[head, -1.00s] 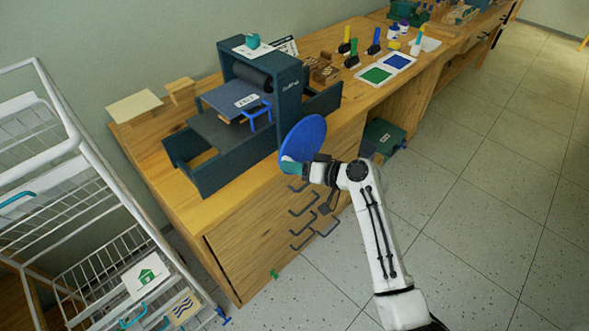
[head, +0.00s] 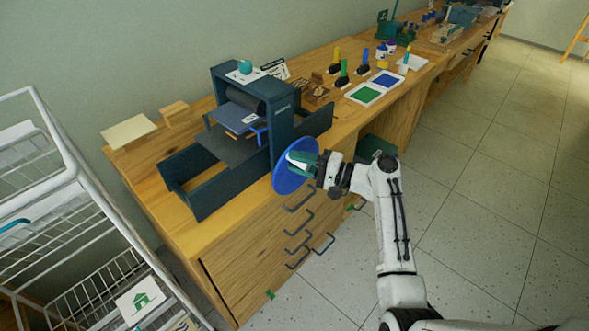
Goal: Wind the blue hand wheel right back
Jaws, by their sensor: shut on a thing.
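The blue hand wheel (head: 284,179) is a large disc on the near right side of the dark teal printing press (head: 282,133). My gripper (head: 298,160) is at the upper right part of the wheel's face, shut on the wheel, though its fingertips partly hide what they grip. The press stands on the wooden bench. Its flat bed with a blue-grey plate (head: 233,117) and blue handle lies partly under the dark roller (head: 245,99).
A white wire rack (head: 75,175) stands at the left. Drawer handles (head: 298,240) stick out from the bench front below the wheel. The floor at right is open.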

